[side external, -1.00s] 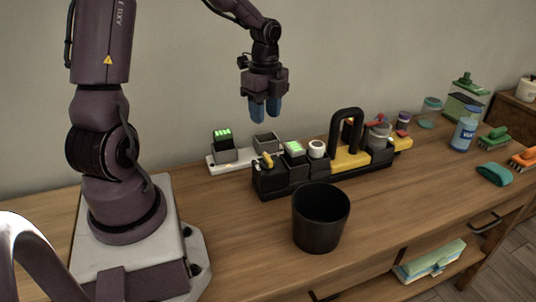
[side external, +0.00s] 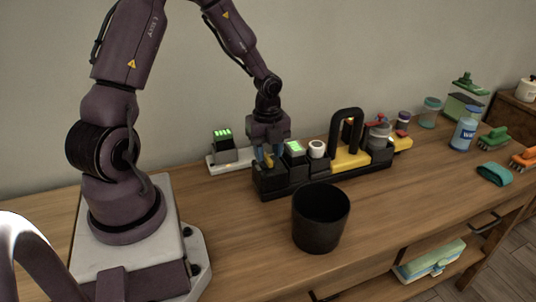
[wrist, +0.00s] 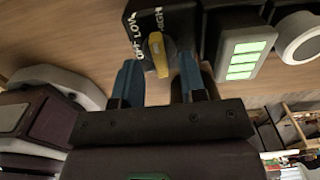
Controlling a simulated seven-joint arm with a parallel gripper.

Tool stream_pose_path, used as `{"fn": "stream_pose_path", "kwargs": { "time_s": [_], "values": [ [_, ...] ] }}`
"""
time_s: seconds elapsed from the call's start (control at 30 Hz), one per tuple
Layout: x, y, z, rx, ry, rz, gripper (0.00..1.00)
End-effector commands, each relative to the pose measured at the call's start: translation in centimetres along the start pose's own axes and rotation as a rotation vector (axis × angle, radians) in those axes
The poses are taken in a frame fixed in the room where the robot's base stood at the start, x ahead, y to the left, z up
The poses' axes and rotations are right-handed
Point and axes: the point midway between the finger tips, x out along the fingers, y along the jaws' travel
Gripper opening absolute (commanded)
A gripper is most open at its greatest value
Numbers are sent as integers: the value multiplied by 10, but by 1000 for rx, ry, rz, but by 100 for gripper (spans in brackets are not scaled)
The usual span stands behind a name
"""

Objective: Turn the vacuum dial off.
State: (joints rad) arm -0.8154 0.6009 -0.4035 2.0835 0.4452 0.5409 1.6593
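The vacuum dial is a yellow bar-shaped knob (wrist: 158,55) on the black left end of the vacuum unit (side external: 277,189). White marks OFF, LOW and HIGH are printed around it. In the wrist view the bar runs nearly up and down, its upper end near HIGH. In the side view the knob (side external: 268,160) shows beneath my gripper. My gripper (wrist: 160,62) is open, with a blue finger on each side of the knob. Gaps show between knob and fingers, and I see no contact. How deep the fingertips reach is hard to tell.
A green-lit display block (side external: 294,148) and a white round knob (side external: 316,149) stand right of the dial. A black arch handle (side external: 346,128) rises farther right. A black bin (side external: 321,218) stands in front. A charger with green lights (side external: 222,138) sits behind left.

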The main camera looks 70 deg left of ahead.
Motion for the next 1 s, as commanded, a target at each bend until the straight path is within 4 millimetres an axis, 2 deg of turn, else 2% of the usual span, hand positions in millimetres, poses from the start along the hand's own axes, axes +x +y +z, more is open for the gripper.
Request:
{"fn": "stream_pose_path", "kwargs": {
  "time_s": [0.13,0.43,0.47,0.6,0.63,1.0],
  "values": [
    [12,0,0,1,0,1,38],
    [14,0,0,0,-1,-2,38],
    [14,0,0,0,-1,-2,36],
    [14,0,0,0,-1,-1,4],
    [14,0,0,0,-1,-1,0],
    [13,0,0,-34,-1,-1,0]
  ]
}}
